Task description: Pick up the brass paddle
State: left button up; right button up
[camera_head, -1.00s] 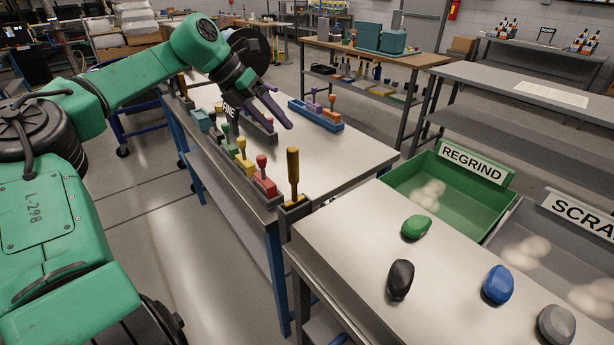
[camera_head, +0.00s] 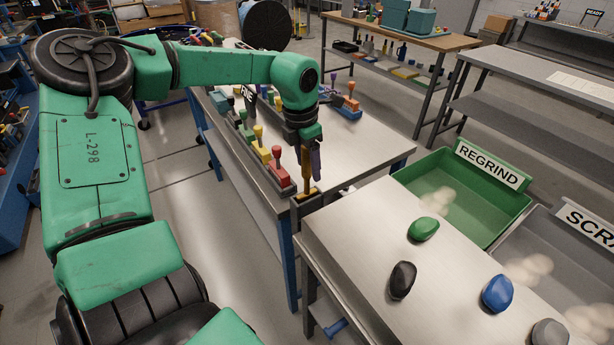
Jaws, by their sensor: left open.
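The brass paddle (camera_head: 307,182) stands upright in a dark holder (camera_head: 304,203) at the table's near corner. Its upper handle is partly hidden by my left gripper (camera_head: 314,165). My right gripper is not in view.
Red (camera_head: 279,167) and yellow (camera_head: 260,144) paddles stand in a row left of the brass one. A grey bench at the front holds green (camera_head: 423,229), black (camera_head: 402,280) and blue (camera_head: 497,293) lumps. The green REGRIND bin (camera_head: 500,222) stands beyond it.

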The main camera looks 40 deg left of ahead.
pick_arm(q)
jog(key=shift+f, duration=0.3)
grip_shut()
jog(key=shift+w+r, duration=0.1)
jog(key=shift+r, duration=0.05)
